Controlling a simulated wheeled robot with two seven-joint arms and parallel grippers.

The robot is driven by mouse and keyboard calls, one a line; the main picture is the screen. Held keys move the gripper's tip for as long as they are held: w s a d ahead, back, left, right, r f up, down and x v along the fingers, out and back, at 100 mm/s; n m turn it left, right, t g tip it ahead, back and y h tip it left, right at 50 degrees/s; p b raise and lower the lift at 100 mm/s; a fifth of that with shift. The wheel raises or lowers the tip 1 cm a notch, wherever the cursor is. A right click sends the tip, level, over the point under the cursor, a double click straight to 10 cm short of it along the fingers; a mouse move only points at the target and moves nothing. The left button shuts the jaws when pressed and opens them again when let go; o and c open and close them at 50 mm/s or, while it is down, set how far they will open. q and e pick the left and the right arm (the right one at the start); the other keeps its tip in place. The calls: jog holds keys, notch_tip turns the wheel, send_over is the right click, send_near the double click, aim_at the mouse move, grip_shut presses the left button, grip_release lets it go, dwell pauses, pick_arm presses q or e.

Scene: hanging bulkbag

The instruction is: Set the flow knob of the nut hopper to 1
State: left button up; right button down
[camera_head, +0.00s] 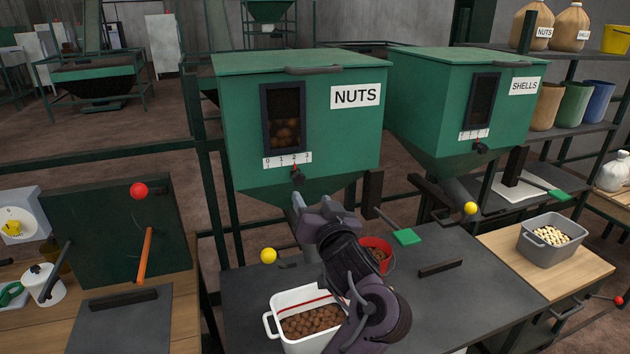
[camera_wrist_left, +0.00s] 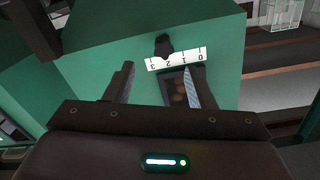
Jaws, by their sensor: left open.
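The nut hopper (camera_head: 240,120) is a green bin with a NUTS label, a dark window and a white scale (camera_head: 287,160) marked 0 to 3. Its dark flow knob (camera_head: 298,176) sits just below the scale, with a red mark close to the 2. In the left wrist view the scale (camera_wrist_left: 178,60) appears upside down, and the knob (camera_wrist_left: 163,45) is beyond it. My left gripper (camera_head: 313,204) is open and empty, below and in front of the knob, apart from it. Its two fingers (camera_wrist_left: 160,70) show spread in the wrist view. My right gripper is not in view.
The SHELLS hopper (camera_head: 418,105) stands to the right.

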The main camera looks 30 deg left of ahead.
aim_at(299, 181)
pick_arm(q)
jog(key=p+x, duration=0.1)
jog(key=x, duration=0.6)
jog(key=shift+a+r+p, duration=0.2)
jog(key=shift+a+p, duration=0.2)
jog(key=shift+a, duration=0.05)
grip_shut()
